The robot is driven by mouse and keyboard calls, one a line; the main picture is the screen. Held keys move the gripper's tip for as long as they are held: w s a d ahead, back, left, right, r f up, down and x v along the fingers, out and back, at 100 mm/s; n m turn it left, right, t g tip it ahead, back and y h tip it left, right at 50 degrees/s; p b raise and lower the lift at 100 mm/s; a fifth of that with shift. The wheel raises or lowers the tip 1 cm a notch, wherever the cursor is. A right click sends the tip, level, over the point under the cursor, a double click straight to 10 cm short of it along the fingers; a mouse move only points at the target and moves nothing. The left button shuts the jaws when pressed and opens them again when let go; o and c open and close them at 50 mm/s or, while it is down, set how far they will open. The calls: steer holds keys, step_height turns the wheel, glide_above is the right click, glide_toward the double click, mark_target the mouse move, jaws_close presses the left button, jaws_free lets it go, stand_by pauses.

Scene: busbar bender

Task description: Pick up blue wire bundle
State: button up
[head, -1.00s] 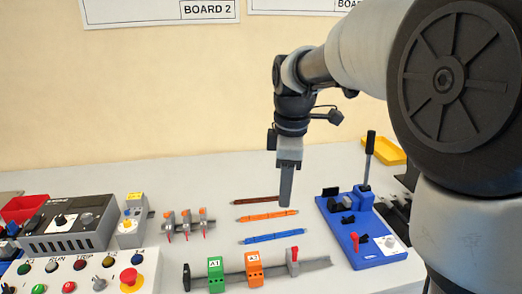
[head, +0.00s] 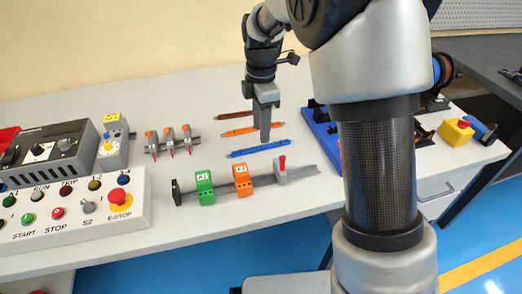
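The blue wire bundle (head: 259,149) lies flat on the light grey table, nearest of three parallel bundles. The orange bundle (head: 238,132) and the brown bundle (head: 233,115) lie behind it. My gripper (head: 265,138) points straight down, its tip in line with the space near the blue bundle in the head view. Its height above the table is hard to judge. The fingers show as one narrow grey block, so I cannot see a gap between them. Nothing shows held in it.
A rail with a green block (head: 204,188), an orange block (head: 242,180) and a red-levered clamp (head: 281,170) lies in front of the bundles. The blue bender base (head: 318,124) stands to the right, partly behind my arm. A control panel (head: 75,205) is at left.

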mark_target(261, 145)
steer(key=shift+w+f+b, duration=0.1)
steer(key=shift+f+b, duration=0.9)
steer(key=shift+f, duration=1.8)
steer(key=shift+c, duration=0.5)
jaws_close()
